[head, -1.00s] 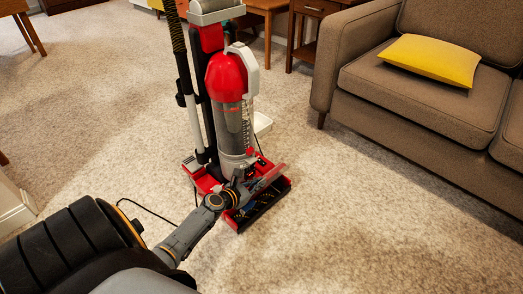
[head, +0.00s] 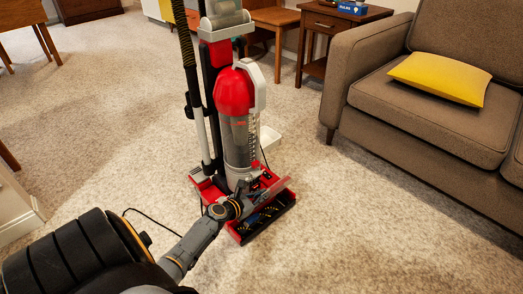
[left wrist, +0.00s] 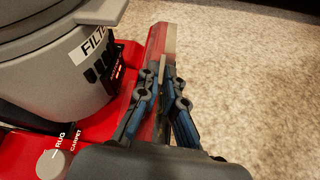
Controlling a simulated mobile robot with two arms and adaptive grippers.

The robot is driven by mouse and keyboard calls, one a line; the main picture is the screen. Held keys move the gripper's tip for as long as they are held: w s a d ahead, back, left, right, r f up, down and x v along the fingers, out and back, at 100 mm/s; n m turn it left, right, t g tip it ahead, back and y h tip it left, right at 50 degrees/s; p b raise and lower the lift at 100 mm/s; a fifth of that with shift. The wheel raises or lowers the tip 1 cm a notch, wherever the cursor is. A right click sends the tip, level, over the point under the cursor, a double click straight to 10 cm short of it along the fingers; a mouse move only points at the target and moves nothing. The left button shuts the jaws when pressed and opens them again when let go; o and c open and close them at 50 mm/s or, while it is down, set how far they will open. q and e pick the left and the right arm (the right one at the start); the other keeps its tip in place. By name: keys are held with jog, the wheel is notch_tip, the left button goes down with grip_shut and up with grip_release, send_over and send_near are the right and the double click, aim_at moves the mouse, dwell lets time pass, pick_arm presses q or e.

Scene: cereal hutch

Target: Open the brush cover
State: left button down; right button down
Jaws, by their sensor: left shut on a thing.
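An upright red and grey vacuum cleaner (head: 238,120) stands on the carpet. Its brush cover (head: 272,188), a partly see-through panel with red, is tilted up at the front of the red base. The open front of the base shows the dark brush roll (head: 266,215) with yellow and blue bits. My left gripper (head: 250,199) is at the cover, low in front of the vacuum. In the left wrist view, my left gripper's fingers (left wrist: 160,95) are shut on the cover (left wrist: 158,50), one on each side of it. My right gripper is not in view.
A brown sofa (head: 375,135) with a yellow cushion (head: 440,78) stands at right. A small wooden side table (head: 335,22) is behind. A dark cord (head: 150,222) runs on the carpet. Open carpet lies right of the base.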

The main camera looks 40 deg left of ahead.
pick_arm(q)
jog(key=shift+w+a+r, duration=0.15)
jog(key=shift+a+r, duration=0.05)
jog(key=shift+r, duration=0.25)
jog(key=c, duration=1.8)
grip_release()
jog(key=shift+r, duration=0.1)
jog(key=shift+d+f, duration=0.1)
jog(key=shift+f, duration=0.1)
jog(key=shift+s, duration=0.2)
jog(key=v, duration=1.2)
jog(key=shift+w, duration=0.1)
